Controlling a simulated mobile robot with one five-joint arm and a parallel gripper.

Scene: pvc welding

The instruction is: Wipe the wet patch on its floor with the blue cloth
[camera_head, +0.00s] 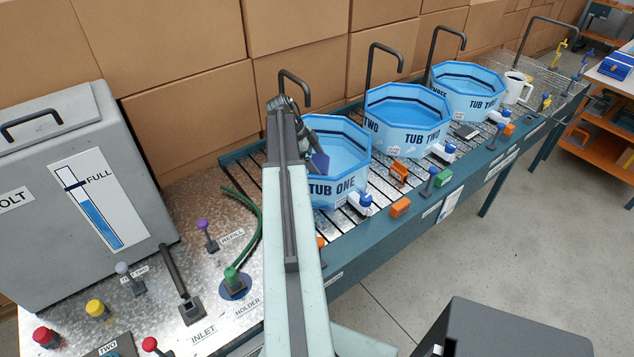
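My arm reaches forward to Tub One (340,190), the nearest of three light blue tubs. My gripper (312,142) is over the left part of this tub, partly hidden behind my own arm. A small dark blue piece, which looks like the blue cloth (320,162), hangs at the fingertips, inside the tub's outline. I cannot tell whether it touches the tub's floor. The visible part of the floor is plain light blue. I cannot make out a wet patch, and the left part of the tub is hidden by my arm.
Tub Two (408,125) and a third tub (466,92) stand farther along the slatted bench, each with a dark spout behind. A grey tank (85,200) is at left. A green hose (245,205), valves and orange clips (400,208) line the bench. A mug (516,88) stands beyond.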

